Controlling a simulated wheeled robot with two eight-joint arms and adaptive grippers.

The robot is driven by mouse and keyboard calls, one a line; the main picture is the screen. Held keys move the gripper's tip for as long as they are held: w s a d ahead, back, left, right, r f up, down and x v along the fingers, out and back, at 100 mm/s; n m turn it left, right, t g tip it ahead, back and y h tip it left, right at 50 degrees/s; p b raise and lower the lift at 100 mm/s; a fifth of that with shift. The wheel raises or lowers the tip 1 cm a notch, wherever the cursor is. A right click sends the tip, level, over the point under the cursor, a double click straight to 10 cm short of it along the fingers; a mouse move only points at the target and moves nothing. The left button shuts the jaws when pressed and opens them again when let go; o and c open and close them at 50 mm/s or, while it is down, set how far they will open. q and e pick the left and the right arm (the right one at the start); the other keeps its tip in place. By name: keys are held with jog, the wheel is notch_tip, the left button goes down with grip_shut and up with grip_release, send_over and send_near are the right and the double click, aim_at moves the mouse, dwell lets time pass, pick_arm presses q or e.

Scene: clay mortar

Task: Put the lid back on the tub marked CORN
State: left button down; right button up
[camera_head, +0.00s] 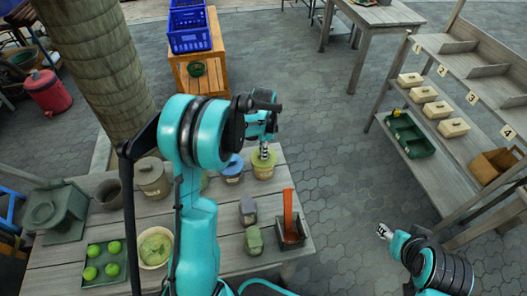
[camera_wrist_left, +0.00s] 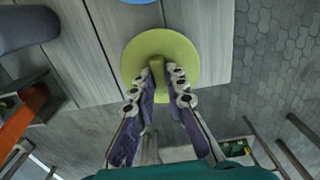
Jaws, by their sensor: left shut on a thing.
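My left gripper (camera_head: 264,153) is shut on the upright grip of a round yellow-green lid (camera_wrist_left: 188,58). In the head view this lid (camera_head: 256,158) is at the top of a yellowish tub (camera_head: 262,174) at the table's far right corner. I cannot tell whether it sits fully down on the rim. The tub's label is too small to read. In the wrist view the fingers (camera_wrist_left: 158,82) stand either side of the grip, and the lid hides the tub. My right gripper (camera_head: 384,231) is off the table at the right; its jaws are too small to judge.
A blue-lidded tub (camera_head: 232,169) stands just left. My left arm partly hides another yellowish container (camera_head: 204,180). Left are a lidded grey pot (camera_head: 152,178), a bowl (camera_head: 155,247) and a green tray (camera_head: 104,263).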

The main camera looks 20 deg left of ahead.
dwell(0.3)
pick_arm(q)
jog(key=c, duration=1)
grip_release()
jog(key=shift+r+p, duration=2.3)
jog(key=shift+r, duration=1.25)
grip_shut()
jog(key=shift+f, duration=0.3)
jog(key=shift+f+b, duration=2.55)
jog(key=shift+f, duration=0.5)
jog(key=shift+r, duration=0.15)
